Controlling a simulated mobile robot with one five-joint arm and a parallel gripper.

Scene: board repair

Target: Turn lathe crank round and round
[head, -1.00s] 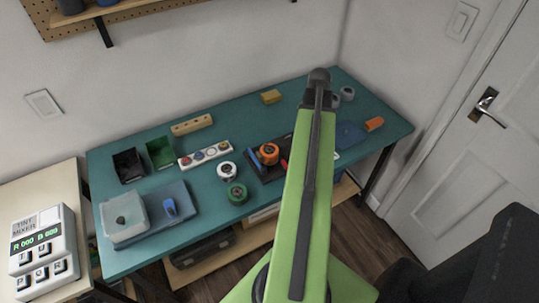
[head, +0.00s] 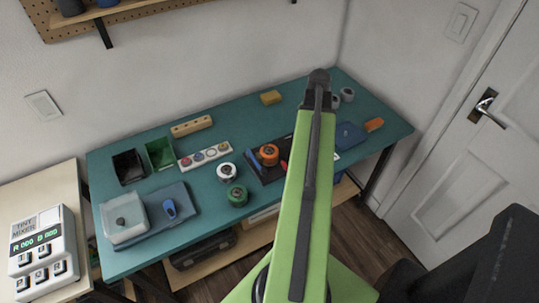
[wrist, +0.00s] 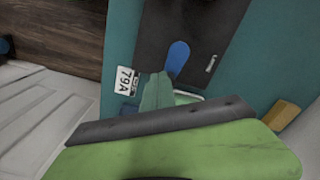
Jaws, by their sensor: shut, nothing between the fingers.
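I cannot make out the lathe crank for certain. A dull green piece (wrist: 157,95) stands in the wrist view beside a white label reading 79A (wrist: 125,80); what it is I cannot tell. A blue handle-like part (wrist: 178,57) meets it, over a dark board (wrist: 200,25). In the head view my green arm hides this part of the bench. My gripper (wrist: 165,120), a green body with a dark bar, crosses the lower wrist view. It is shut and empty. Its fingertips are not clear, and I cannot tell whether it touches anything.
The teal bench (head: 215,215) carries an orange roll (head: 268,154), a white roll (head: 226,171), a green roll (head: 237,195) and a yellow block (head: 271,97). Bins and a clear box (head: 123,220) stand at its left. A door (head: 470,160) is at the right.

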